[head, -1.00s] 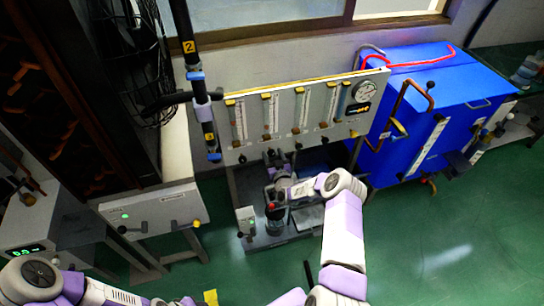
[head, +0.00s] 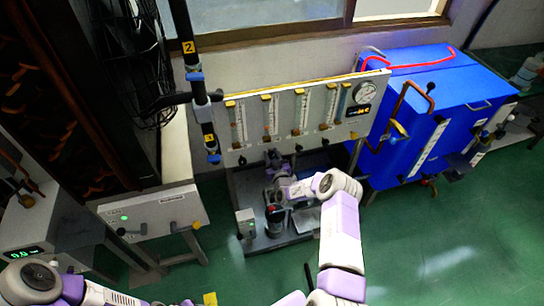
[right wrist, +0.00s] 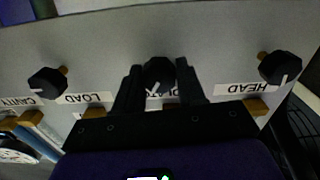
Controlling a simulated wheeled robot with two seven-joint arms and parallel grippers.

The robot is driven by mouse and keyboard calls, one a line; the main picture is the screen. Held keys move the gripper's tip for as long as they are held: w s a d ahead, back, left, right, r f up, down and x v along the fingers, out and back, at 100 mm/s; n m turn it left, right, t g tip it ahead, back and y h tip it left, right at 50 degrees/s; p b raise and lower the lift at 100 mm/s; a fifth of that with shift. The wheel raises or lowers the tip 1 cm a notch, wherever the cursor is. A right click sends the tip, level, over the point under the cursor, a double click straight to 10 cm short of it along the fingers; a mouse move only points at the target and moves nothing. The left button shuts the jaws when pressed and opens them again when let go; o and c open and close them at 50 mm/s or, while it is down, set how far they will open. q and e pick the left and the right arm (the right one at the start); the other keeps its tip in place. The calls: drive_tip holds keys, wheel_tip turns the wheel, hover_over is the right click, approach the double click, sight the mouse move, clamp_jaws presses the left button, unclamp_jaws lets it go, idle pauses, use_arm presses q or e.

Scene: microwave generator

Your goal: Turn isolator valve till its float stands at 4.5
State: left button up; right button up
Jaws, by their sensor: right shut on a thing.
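The isolator valve is a black knob (right wrist: 157,68) with a white pointer line, in the middle of the right wrist view. Its label is partly covered, with only some letters showing. My right gripper (right wrist: 159,78) has one finger on each side of the knob and is shut on it. In the head view my right gripper (head: 271,163) is at the panel's lower edge, below the second flow tube from the left (head: 270,117). That tube's float and scale are too small to read. My left arm enters at the lower left; its gripper is not visible.
The HEAD knob (right wrist: 280,67) and LOAD knob (right wrist: 47,82) flank the held knob. The grey panel (head: 250,147) also carries more tubes and a round gauge (head: 364,92). A blue cabinet (head: 440,75) stands right. Green floor is open at lower right.

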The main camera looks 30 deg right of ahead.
drive_tip(key=n+b, duration=0.1)
drive_tip(key=n, duration=0.2)
drive_tip(key=shift+a+f, duration=0.1)
drive_tip(key=shift+a, duration=0.05)
drive_tip(key=shift+n, duration=0.7)
drive_tip(key=o, duration=1)
drive_tip(key=shift+s, duration=0.1)
drive_tip(key=p+v, duration=0.2)
drive_tip(key=v, duration=0.5)
drive_tip(key=shift+s, duration=0.2)
drive_tip(key=shift+a, duration=0.1)
